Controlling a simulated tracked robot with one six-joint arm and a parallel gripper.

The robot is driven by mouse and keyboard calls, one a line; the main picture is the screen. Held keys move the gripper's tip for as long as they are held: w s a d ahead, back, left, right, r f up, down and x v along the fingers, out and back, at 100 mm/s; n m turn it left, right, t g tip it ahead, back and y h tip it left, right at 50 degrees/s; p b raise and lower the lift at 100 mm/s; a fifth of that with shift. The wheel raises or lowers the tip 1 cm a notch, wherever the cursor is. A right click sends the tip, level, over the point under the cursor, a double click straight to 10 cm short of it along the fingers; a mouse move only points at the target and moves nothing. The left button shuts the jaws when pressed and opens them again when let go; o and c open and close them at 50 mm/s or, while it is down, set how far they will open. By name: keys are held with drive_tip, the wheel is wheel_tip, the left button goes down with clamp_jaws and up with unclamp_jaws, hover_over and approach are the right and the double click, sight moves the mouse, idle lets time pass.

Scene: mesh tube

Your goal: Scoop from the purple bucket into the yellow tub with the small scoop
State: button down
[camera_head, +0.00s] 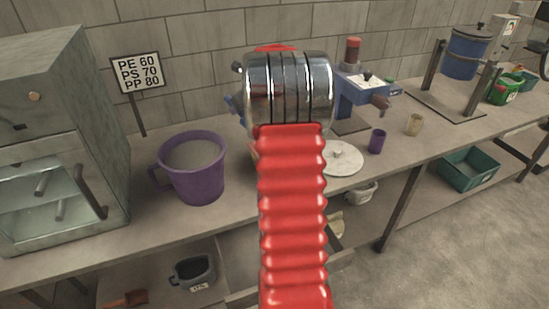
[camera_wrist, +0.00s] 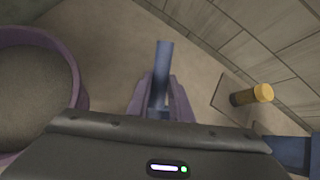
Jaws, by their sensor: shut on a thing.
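The purple bucket (camera_head: 197,180) stands on the bench left of my arm, filled with grey material. Its rim and grey contents also show at the left of the wrist view (camera_wrist: 72,75). My gripper (camera_wrist: 161,98) shows in the wrist view, its two purplish fingers shut on a narrow blue piece (camera_wrist: 163,58), which looks like part of the small scoop. The scoop's bowl cannot be made out, nor whether it holds anything. The gripper is right of the bucket and apart from it. In the head view my red arm hides the gripper. I cannot make out the yellow tub.
A grey cabinet (camera_head: 62,130) stands left of the bucket, with a sign (camera_head: 137,72) behind. A blue machine (camera_head: 352,88), a white disc (camera_head: 342,158), a purple cup (camera_head: 377,141) and a beige cup (camera_head: 414,124) are to the right. The wrist view shows a yellow knob (camera_wrist: 262,93).

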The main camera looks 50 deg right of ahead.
drive_tip(key=shift+w+f+g+b, duration=0.2)
drive_tip(key=shift+w+f+g, duration=0.2)
drive_tip(key=shift+w, duration=0.3)
drive_tip(key=shift+w+f+g+b, duration=0.2)
drive_tip(key=shift+w+f+g, duration=0.2)
drive_tip(key=shift+w, duration=0.3)
drive_tip(key=shift+w+f+g+b, duration=0.2)
drive_tip(key=shift+w+f+g, duration=0.1)
drive_tip(key=shift+w+g, duration=0.3)
drive_tip(key=shift+w+d+f+g+b, duration=0.1)
drive_tip(key=shift+w+f+g+b, duration=0.6)
drive_tip(key=shift+w, duration=0.4)
